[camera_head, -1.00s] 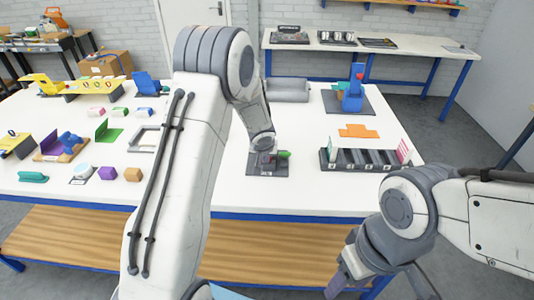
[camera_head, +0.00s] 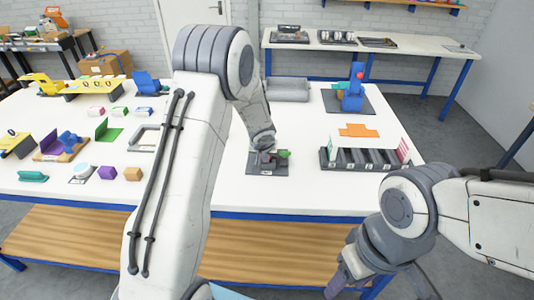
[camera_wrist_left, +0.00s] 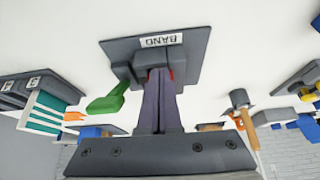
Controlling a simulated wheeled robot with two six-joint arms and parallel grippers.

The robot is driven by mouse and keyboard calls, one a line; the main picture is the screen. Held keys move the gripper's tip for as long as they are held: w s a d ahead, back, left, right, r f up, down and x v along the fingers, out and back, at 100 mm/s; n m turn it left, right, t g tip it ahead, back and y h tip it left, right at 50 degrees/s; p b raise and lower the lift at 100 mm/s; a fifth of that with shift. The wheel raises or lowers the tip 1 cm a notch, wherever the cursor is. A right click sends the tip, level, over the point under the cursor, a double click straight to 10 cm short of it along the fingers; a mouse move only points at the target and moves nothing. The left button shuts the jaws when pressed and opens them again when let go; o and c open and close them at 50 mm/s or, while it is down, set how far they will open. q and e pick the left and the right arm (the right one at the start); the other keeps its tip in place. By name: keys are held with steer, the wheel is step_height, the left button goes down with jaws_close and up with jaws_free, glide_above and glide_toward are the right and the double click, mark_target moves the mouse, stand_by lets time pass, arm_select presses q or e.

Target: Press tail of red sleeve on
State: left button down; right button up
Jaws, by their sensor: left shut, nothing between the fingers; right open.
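A dark grey fixture (camera_head: 267,169) with a label reading BAND (camera_wrist_left: 161,40) stands near the table's front edge. A green lever-like part (camera_head: 284,153) sticks out at its side, and it also shows in the left wrist view (camera_wrist_left: 106,104). Red slivers, seemingly the red sleeve (camera_wrist_left: 171,74), show beside my left fingertips in the left wrist view; the rest is hidden behind them. My left gripper (camera_wrist_left: 158,72) is shut and empty, its tips at the fixture's middle; I cannot tell whether they touch the sleeve. My right gripper (camera_head: 380,288) is open, low before the table, apart from the fixture.
A grey slotted rack (camera_head: 362,166) stands to the right, with an orange flat piece (camera_head: 358,131) behind it. A blue stand (camera_head: 353,92) and a grey block (camera_head: 287,89) are further back. Several small coloured parts lie at the left. Bare white table surrounds the fixture.

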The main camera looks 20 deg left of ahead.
arm_select(q)
steer(key=shift+s+b, duration=0.3)
steer(key=shift+b, duration=0.15)
steer(key=shift+s+d+b, duration=0.25)
steer(key=shift+s+b, duration=0.55)
steer(key=shift+s, duration=0.05)
step_height(320, 180, up, 10)
steer(key=p, duration=0.9)
steer(key=shift+s, duration=0.1)
steer(key=s+d+r+m+g+b, duration=0.2)
steer(key=s+d+r+m, duration=0.3)
steer(key=s+d, duration=0.95)
steer(key=s+d+r+m+g+h, duration=0.1)
steer(key=s+m, duration=0.1)
steer(key=s, duration=0.8)
steer(key=s+d+r+m+g+h+b, duration=0.1)
steer(key=s+d+m+g, duration=0.1)
steer(key=s, duration=0.9)
steer(key=shift+s+r+m+g, duration=0.15)
steer(key=shift+s+m+g, duration=0.15)
steer(key=shift+m, duration=0.2)
